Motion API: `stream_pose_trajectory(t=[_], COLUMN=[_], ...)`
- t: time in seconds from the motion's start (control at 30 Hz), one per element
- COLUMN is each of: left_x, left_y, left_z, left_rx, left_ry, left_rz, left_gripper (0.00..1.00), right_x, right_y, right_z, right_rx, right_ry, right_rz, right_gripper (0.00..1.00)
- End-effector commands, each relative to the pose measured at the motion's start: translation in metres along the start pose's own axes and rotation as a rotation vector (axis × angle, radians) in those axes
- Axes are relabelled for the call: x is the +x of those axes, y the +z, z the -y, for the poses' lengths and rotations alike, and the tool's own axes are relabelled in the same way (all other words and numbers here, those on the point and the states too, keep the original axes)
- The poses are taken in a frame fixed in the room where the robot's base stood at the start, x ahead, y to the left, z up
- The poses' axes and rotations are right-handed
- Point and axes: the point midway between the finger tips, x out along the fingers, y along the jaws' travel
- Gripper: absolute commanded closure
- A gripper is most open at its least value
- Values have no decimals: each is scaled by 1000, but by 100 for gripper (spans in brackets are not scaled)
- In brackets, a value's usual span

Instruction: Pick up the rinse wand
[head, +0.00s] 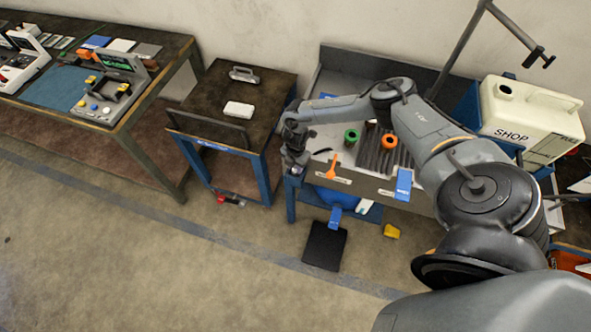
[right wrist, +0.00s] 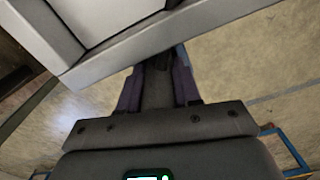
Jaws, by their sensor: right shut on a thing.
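My right gripper (head: 295,160) points down at the left front corner of the grey sink bench (head: 361,184). In the right wrist view its fingers (right wrist: 160,75) are shut on a dark thing (right wrist: 159,62), mostly hidden between them, close under a pale grey panel edge. I cannot tell whether this is the rinse wand. An orange piece with a thin stem (head: 332,167) stands at the bench front, to the right of the gripper and apart from it. I cannot tell whether it is part of the wand. My left gripper is out of view.
A green ring (head: 351,136) and an orange ring (head: 388,142) lie on the bench. A white SHOP jug (head: 525,118) stands at the right. A dark cart (head: 216,95) is left of the bench. A black pad (head: 325,246) and yellow block (head: 391,231) lie on the floor.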

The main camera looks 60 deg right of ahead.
Motion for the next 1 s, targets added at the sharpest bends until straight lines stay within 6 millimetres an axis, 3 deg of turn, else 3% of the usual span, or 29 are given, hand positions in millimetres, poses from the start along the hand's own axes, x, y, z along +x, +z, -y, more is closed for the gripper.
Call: stream_pose_trajectory(t=[0.33,0.53,1.0], left_x=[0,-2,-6], left_y=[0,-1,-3], left_z=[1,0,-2], left_rx=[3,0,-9], left_ry=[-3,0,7], left_rz=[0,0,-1], left_gripper=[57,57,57], right_x=[-2,-14,-86], right_y=[0,0,0], right_z=[0,-1,-1], right_rx=[0,-1,-1], right_ry=[0,1,4], right_rz=[0,0,1], right_gripper=[100,100,100])
